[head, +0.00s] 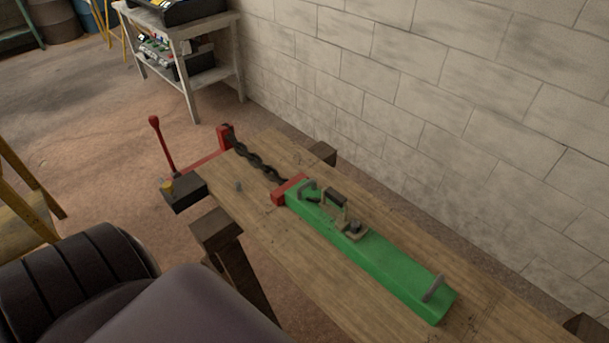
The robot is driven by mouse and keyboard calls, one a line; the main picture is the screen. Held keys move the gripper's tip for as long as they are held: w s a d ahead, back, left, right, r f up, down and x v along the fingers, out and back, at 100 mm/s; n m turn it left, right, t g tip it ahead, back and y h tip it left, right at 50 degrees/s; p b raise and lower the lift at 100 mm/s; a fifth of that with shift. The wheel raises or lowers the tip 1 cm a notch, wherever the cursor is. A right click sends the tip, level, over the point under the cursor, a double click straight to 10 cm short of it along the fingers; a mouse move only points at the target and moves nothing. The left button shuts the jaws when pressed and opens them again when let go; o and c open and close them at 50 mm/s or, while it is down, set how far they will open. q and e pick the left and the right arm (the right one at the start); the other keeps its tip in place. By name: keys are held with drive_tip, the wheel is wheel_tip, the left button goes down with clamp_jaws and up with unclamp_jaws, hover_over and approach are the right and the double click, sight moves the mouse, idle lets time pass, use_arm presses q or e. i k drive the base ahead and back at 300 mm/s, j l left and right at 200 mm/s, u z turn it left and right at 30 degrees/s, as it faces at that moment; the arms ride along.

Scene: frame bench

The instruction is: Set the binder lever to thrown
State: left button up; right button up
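The binder lever (162,143) is a red rod with a rounded knob at its top. It stands up, leaning slightly, at the far left end of the wooden bench (395,312). Its foot meets a red bar by a dark block (184,194) with a yellow piece on top. A dark chain (256,160) runs from a red bracket (225,137) along the bench to a red end piece on a green beam (375,262). Neither of my grippers shows in the head view.
A metal latch-like fitting (350,229) and a grey handle (433,288) sit on the green beam. A block wall (430,90) runs behind the bench. A white shelf table (187,80) stands at the back. The floor left of the lever is clear.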

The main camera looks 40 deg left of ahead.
sight(154, 121)
drive_tip(key=j+u, duration=0.2)
drive_tip(key=j, duration=4)
drive_tip(key=l+z, duration=0.15)
drive_tip(key=z, duration=0.25)
